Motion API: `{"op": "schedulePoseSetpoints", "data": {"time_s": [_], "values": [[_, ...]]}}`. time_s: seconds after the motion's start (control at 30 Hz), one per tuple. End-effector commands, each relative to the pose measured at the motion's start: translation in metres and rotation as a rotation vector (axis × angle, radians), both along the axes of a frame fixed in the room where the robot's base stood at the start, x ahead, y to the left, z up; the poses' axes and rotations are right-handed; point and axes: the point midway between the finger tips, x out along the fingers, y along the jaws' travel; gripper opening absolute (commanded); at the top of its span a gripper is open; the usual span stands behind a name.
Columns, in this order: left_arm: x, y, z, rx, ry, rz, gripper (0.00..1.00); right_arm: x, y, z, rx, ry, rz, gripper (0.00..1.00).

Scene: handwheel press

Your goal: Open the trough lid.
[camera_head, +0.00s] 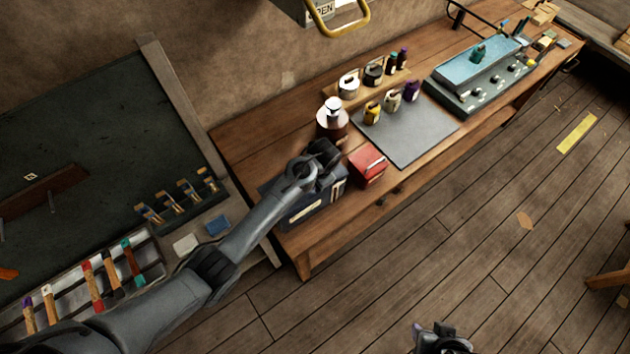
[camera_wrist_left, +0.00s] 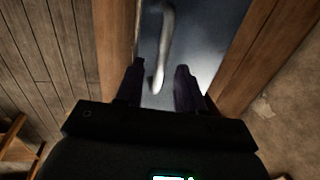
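A dark blue box (camera_head: 312,212), which looks like the trough, sits at the near left end of the wooden workbench. My left arm covers part of it. In the left wrist view, its blue-grey top (camera_wrist_left: 213,40) carries a curved pale metal handle (camera_wrist_left: 168,38). My left gripper (camera_head: 326,154) is over the box. In the wrist view its two dark fingers (camera_wrist_left: 158,72) are apart, with the handle's near end showing between them; whether they touch it cannot be told. Part of what looks like my right gripper (camera_head: 440,340) shows at the bottom edge, away from the bench.
A red box (camera_head: 368,165) stands close right of the trough. A white-topped jar (camera_head: 332,117) is behind it. A grey mat (camera_head: 415,138) with small bottles lies farther right. A yellow handle (camera_head: 350,22) hangs under an "OPEN" sign. The floor in front is mostly clear.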

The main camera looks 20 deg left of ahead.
Motion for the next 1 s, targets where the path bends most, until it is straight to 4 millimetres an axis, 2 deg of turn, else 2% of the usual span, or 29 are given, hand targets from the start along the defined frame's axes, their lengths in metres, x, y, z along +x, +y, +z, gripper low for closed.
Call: {"op": "schedulePoseSetpoints", "data": {"time_s": [0.17, 0.4, 0.43, 0.83, 1.0], "values": [[0.0001, 0.0001, 0.0004, 0.0, 0.0, 0.0, 0.38, -0.0001, 0.0002, 0.0007, 0.001, -0.001, -0.001, 0.44], [0.0, 0.0, 0.0002, 0.0, 0.0, 0.0, 0.01, 0.0, 0.0001, 0.0007, 0.0, -0.001, 0.0, 0.44], [0.0, 0.0, 0.0002, 0.0, 0.0, 0.0, 0.0, 0.0, 0.0, 0.0007, 0.0, -0.001, 0.0, 0.44], [0.0012, -0.0001, 0.0006, -0.004, 0.003, 0.001, 0.0, -0.0003, -0.0022, 0.0, -0.009, -0.001, 0.006, 0.44], [0.0095, 0.0004, 0.0047, -0.036, 0.021, 0.003, 0.0, -0.0002, -0.002, -0.0026, -0.009, -0.001, 0.005, 0.44]]}}
